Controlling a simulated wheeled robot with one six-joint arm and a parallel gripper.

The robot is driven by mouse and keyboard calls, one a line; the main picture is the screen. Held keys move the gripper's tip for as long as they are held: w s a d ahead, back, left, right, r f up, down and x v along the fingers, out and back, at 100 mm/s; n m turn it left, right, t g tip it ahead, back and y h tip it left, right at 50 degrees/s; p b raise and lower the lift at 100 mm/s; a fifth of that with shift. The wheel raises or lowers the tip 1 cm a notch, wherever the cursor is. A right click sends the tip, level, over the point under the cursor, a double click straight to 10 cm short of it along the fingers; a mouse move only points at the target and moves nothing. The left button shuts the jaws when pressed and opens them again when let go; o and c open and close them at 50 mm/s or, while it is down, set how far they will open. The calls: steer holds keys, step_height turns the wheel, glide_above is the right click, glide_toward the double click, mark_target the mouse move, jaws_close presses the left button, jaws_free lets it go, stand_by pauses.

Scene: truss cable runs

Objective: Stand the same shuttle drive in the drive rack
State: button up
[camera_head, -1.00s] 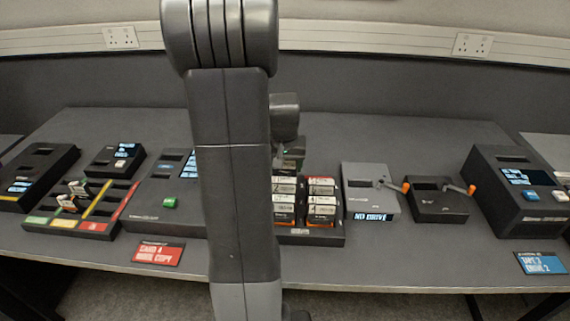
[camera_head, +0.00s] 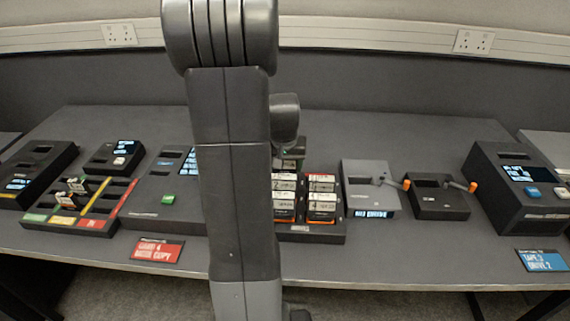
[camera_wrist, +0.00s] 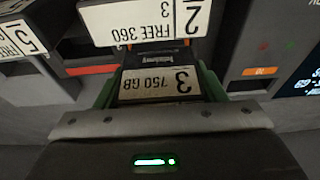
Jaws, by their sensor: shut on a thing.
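My gripper (camera_wrist: 160,88) is shut on a shuttle drive (camera_wrist: 158,82). Its pale label reads "3 750 GB", upside down in the wrist view, between the green fingers. In the head view my gripper (camera_head: 291,158) is over the back of the drive rack (camera_head: 312,239), partly hidden by my arm. The rack holds several drives with white labels and orange edges. In the wrist view a drive labelled "FREE 360" (camera_wrist: 145,20) is just beyond the held one. I cannot tell whether the held drive touches the rack.
A grey dock (camera_head: 371,187) with a small screen and a black box (camera_head: 438,196), both with orange-tipped levers, stand right of the rack. A black console with a green button (camera_head: 168,199) stands left. A red card (camera_head: 155,251) lies near the front edge. The table behind is clear.

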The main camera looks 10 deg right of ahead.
steer(key=shift+f+b, duration=0.5)
steer(key=shift+f, duration=0.1)
stand_by(0.5)
steer(key=o, duration=1.5)
steer(key=shift+r, duration=0.1)
steer(key=shift+r+p, duration=2.85)
steer(key=shift+r, duration=0.85)
steer(key=shift+f, duration=0.2)
